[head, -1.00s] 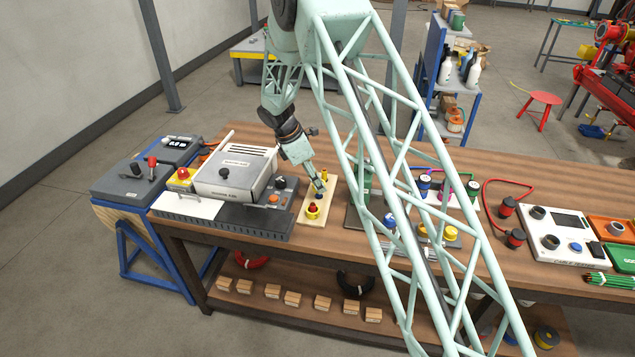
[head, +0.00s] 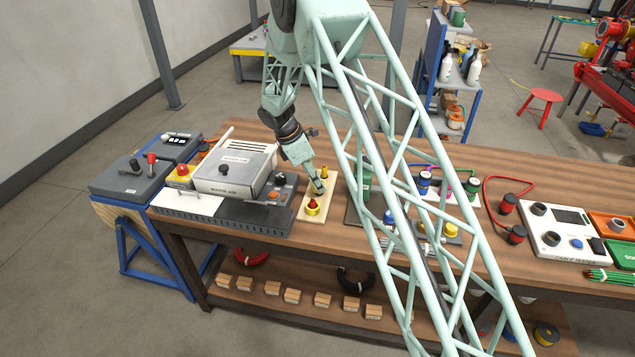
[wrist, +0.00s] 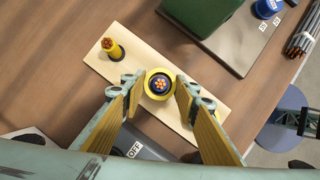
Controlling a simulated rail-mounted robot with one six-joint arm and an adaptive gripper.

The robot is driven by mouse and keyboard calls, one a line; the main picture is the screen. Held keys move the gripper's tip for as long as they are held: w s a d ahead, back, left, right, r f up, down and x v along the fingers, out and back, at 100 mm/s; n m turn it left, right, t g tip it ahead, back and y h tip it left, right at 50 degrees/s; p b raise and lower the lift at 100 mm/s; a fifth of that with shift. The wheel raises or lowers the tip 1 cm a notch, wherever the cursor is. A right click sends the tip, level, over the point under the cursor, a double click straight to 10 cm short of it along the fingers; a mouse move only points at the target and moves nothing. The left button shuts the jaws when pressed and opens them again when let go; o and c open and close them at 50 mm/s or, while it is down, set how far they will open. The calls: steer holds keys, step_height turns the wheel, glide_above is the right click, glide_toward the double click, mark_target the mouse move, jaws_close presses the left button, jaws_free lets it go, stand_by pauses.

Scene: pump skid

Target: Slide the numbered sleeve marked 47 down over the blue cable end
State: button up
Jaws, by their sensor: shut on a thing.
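My gripper (wrist: 157,88) is shut on a yellow sleeve (wrist: 149,92), which shows as a ring between the fingertips. I cannot read its number. A dark blue cable end (wrist: 158,76) with copper strands sits inside the ring, so the sleeve is around it. How far down the sleeve is cannot be told from above. Both stand over a pale wooden board (wrist: 200,75). In the head view my gripper (head: 319,189) points down at the middle of the board (head: 307,199), and its fingers hide the sleeve and most of the cable.
A yellow post with copper strands (wrist: 115,50) stands on the board behind. A red and yellow piece (head: 313,207) stands in front. A grey and white machine (head: 235,168) is close on the left. A green block (wrist: 200,20) lies beyond the board.

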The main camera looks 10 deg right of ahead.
steer(key=shift+f, duration=0.45)
stand_by(0.3)
steer(key=o, duration=0.8)
steer(key=shift+r, duration=0.15)
steer(key=v, duration=1.1)
steer(key=shift+a+r, duration=0.15)
steer(key=shift+r, duration=0.2)
steer(key=shift+r, duration=0.15)
